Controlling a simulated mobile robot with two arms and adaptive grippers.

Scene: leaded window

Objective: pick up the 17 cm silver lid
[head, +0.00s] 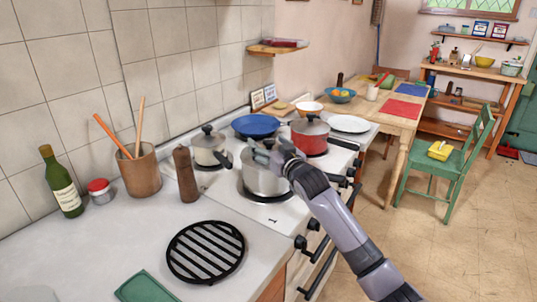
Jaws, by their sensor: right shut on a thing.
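A silver pot (262,183) stands on the front of the white stove. A silver lid (250,161) is at its top, mostly hidden by my right gripper. My right gripper (266,151) reaches in from the lower right and is shut at the lid's top; the knob is hidden behind the fingers. I cannot tell whether the lid sits on the rim or is slightly raised. My left gripper is not in view.
A pepper mill (186,175) and a black trivet (206,250) are on the counter.

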